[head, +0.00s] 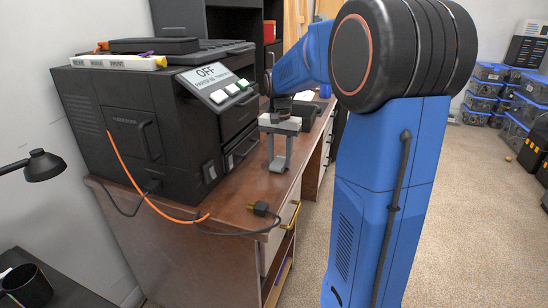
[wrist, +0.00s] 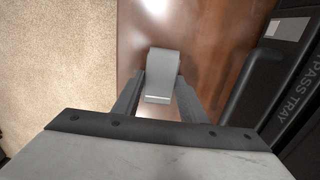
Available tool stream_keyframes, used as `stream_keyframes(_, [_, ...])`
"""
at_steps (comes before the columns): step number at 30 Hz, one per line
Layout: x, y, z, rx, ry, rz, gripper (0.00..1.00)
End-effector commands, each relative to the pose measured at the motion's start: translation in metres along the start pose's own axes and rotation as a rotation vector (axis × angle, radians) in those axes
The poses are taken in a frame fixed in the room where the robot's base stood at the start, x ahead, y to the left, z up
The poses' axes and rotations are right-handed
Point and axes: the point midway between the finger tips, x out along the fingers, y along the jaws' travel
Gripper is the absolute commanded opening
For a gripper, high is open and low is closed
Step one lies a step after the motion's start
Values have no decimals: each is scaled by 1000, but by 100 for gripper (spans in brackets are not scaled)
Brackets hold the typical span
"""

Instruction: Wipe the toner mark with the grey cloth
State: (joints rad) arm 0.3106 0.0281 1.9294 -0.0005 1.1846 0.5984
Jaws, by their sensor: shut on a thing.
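My gripper (head: 279,162) points down at the brown desk top beside the black printer. In the wrist view my gripper (wrist: 160,88) has its two fingers on either side of a grey, folded-looking piece, which I take to be the grey cloth (wrist: 161,66). The fingers are shut on it. It is low over the brown wood, and I cannot tell whether it touches the surface. I cannot make out the toner mark in either view; the cloth and gripper hide part of the desk.
The black printer (head: 130,125) stands left of my gripper, with an OFF panel on top. Its bypass tray side (wrist: 285,90) is close on the right in the wrist view. A black plug (head: 262,208) and cable lie near the desk's (head: 232,218) front edge. Carpet lies beyond the edge.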

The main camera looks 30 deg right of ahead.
Motion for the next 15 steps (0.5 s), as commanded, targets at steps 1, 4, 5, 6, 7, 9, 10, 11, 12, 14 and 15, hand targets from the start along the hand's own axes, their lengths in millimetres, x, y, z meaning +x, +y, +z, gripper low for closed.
stream_keyframes(1, [0,4,0,1,0,0,13])
stream_keyframes(4, [0,8,0,0,0,0,13])
stream_keyframes(5, [-1,8,0,0,1,0,13])
stream_keyframes(6, [-1,8,0,-1,1,0,13])
stream_keyframes(7, [-1,7,0,-1,1,0,13])
stream_keyframes(9, [0,4,0,-1,1,0,13])
stream_keyframes(10, [0,3,0,-1,0,0,13])
stream_keyframes(11, [0,1,0,-1,0,0,13])
stream_keyframes(12, [0,-2,0,-1,1,0,13])
stream_keyframes(14, [0,-6,0,-2,1,-1,13])
stream_keyframes(15, [0,-9,0,-2,1,-1,13])
